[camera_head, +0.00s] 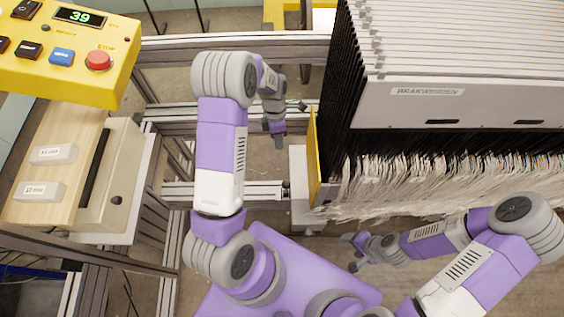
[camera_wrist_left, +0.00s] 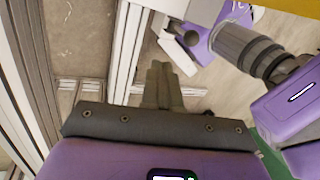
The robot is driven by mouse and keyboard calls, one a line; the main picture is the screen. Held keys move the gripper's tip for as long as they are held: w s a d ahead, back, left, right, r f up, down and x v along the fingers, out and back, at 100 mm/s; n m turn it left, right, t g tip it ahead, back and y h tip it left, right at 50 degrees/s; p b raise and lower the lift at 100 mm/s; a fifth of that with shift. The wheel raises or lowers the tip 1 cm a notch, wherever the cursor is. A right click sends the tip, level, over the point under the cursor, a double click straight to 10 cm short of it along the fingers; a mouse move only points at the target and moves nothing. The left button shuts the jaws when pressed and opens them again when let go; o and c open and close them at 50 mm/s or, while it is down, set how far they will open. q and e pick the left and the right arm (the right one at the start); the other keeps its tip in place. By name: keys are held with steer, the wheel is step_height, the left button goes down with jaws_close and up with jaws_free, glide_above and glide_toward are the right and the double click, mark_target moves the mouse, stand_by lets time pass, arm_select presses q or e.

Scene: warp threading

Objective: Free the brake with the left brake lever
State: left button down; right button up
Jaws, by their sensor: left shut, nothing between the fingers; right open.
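My left gripper (camera_head: 279,138) hangs low over the metal frame, left of the yellow plate (camera_head: 313,160) and apart from it. In the left wrist view its dark fingers (camera_wrist_left: 160,85) are together with nothing between them. My right gripper (camera_head: 350,252) is open and empty, below the hanging threads. I cannot clearly make out the left brake lever in either view. A small dark piece (camera_head: 299,105) shows just right of my left wrist; I cannot tell what it is. A white panel (camera_head: 380,105) carries a label (camera_head: 430,91) that seems to start with "BRAK".
A yellow control box (camera_head: 118,70) with a red button (camera_head: 98,60) and a display reading 39 stands at the upper left. Below it, a wooden board (camera_head: 75,150) bears two grey blocks. A dense curtain of threads (camera_head: 440,180) fills the right. Metal rails (camera_head: 225,190) run between.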

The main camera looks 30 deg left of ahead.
arm_select(q)
steer(key=s+d+f+b, duration=0.1)
steer(key=s+d+f, duration=0.1)
steer(key=f, duration=0.3)
steer(key=s+d+f+b, duration=0.2)
steer(key=s+f, duration=0.1)
steer(key=f, duration=0.2)
steer(key=shift+d, duration=0.4)
arm_select(e)
step_height(320, 180, down, 3)
steer(key=shift+f, duration=0.15)
arm_select(q)
steer(key=shift+w, duration=0.1)
arm_select(e)
steer(key=shift+s, duration=0.1)
